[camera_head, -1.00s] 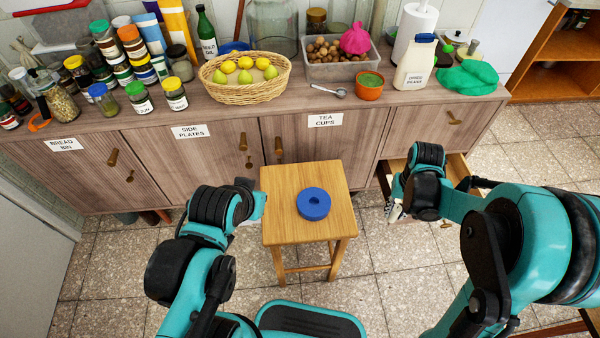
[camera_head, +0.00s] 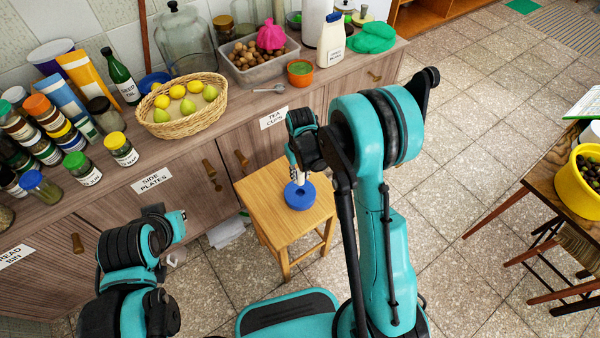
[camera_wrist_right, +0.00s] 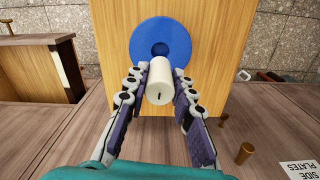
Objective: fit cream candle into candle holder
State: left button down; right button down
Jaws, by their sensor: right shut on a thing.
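The candle holder is a thick blue disc (camera_head: 299,196) with a round socket in its middle, lying on a wooden stool (camera_head: 262,200). In the right wrist view the holder (camera_wrist_right: 148,32) lies just beyond my fingertips. My right gripper (camera_wrist_right: 160,75) is shut on the cream candle (camera_wrist_right: 160,84), a short cylinder with its wick end facing the camera. The candle's far end overlaps the near part of the holder in that view; I cannot tell whether they touch. In the head view my right gripper (camera_head: 297,178) is over the holder. My left gripper's fingers are not clearly visible.
A counter behind the stool carries a fruit basket (camera_head: 180,125), jars, a bin of nuts (camera_head: 258,70) and an orange cup (camera_head: 300,76). An open drawer (camera_wrist_right: 35,55) shows left in the wrist view. A table with a yellow bowl (camera_head: 578,190) stands at the right.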

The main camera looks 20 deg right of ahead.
aim_at(300, 183)
notch_tip(300, 183, down, 6)
jog(key=b, duration=0.5)
jog(key=shift+r, duration=0.1)
jog(key=shift+b, duration=0.6)
dwell(1.5)
jog(key=shift+f+b, duration=1.5)
jog(key=shift+f, duration=0.15)
jog(key=c, duration=1.2)
grip_release()
jog(key=shift+s, duration=0.1)
